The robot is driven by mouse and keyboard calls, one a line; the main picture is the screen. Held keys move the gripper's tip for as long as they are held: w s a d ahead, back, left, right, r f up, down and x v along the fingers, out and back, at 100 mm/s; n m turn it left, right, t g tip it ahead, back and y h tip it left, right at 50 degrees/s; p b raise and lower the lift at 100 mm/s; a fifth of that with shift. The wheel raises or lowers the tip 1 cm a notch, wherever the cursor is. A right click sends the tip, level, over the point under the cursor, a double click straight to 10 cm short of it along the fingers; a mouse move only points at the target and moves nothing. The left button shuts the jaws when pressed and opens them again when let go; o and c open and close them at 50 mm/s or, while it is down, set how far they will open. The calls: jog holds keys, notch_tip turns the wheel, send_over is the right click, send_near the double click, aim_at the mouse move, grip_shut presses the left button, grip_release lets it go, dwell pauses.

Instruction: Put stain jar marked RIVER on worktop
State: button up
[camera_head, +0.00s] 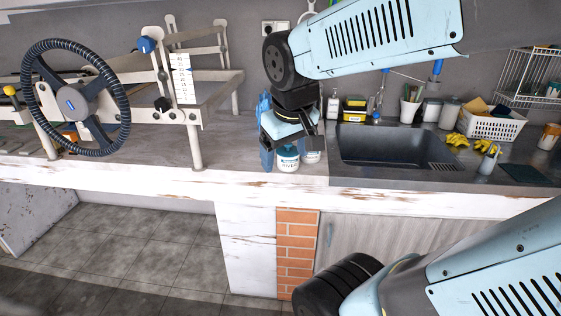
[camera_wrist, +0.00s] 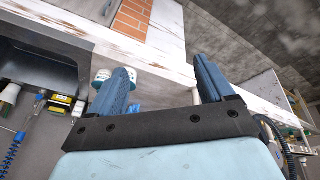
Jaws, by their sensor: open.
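A white jar (camera_head: 288,160) with a blue-green label stands upright on the pale worktop (camera_head: 225,158), near its front edge and left of the sink. Its lettering is too small to read surely as RIVER. A second white jar (camera_head: 312,157) stands beside it on the right, partly hidden. My gripper (camera_wrist: 160,66) is open, with nothing visible held between its blue fingers. In the wrist view the jars (camera_wrist: 100,78) show beside and behind the left finger, which hides part of them.
A dark sink (camera_head: 385,147) lies to the right, with bottles behind it and a white basket (camera_head: 490,124) farther right. A slab-roller-like machine with a large wheel (camera_head: 75,98) occupies the left. The worktop between machine and jars looks clear.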

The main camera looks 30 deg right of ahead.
jog(key=o, duration=0.3)
jog(key=w+d+f+n+g+h, duration=0.3)
jog(key=w+d+f, duration=0.3)
jog(key=f, duration=0.2)
jog(key=shift+w+f+n+g+h, duration=0.15)
jog(key=shift+f+n+g+h, duration=0.2)
jog(key=shift+h, duration=0.25)
jog(key=n+t+h, duration=0.9)
jog(key=n+h, duration=0.1)
jog(key=n, duration=0.9)
send_near(285, 164)
jog(key=r, duration=0.1)
jog(key=x, duration=0.9)
jog(key=w+x, duration=0.1)
jog(key=x, duration=0.4)
jog(key=shift+a, duration=0.3)
